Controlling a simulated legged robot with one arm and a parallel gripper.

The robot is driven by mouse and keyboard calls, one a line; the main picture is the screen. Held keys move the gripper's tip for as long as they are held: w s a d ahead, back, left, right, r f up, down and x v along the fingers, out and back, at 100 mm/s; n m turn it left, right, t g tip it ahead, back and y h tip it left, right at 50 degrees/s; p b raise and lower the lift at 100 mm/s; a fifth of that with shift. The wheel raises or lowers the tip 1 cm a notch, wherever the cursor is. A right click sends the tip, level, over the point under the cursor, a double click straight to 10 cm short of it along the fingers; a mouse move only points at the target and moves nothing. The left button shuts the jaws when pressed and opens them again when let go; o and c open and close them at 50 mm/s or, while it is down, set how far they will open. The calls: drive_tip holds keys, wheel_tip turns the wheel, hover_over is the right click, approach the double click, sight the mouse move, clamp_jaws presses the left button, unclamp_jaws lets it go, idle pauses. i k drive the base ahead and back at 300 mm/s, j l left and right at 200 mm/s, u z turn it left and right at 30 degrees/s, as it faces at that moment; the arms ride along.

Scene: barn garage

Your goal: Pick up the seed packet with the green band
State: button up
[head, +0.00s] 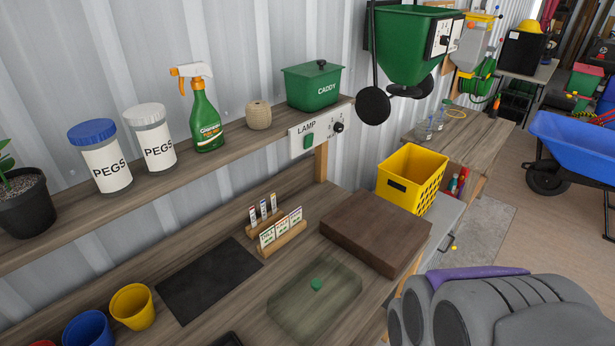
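Several small seed packets stand upright in a stepped wooden rack (282,240) on the workbench. The front row holds three white packets (281,229) with small coloured print, red and green among it. Behind them stand three narrower white pieces (263,208) with dark marks. The packets are too small for me to tell surely which one has the green band. My gripper is not in view; grey rounded parts that look like mine fill the lower right corner, well apart from the rack.
A dark mat (208,280) lies left of the rack, a brown wooden block (375,232) right of it. The shelf (225,158) above holds peg jars, a spray bottle and a green caddy.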

sight(267, 237)
drive_tip(key=u, duration=1.75)
drive_tip(key=z, duration=1.1)
drive_tip(key=i+l+u, duration=0.15)
drive_tip(key=l+u, duration=0.15)
drive_tip(key=i+l+u, duration=0.1)
drive_tip(key=l+u, duration=0.45)
drive_tip(key=l, duration=0.15)
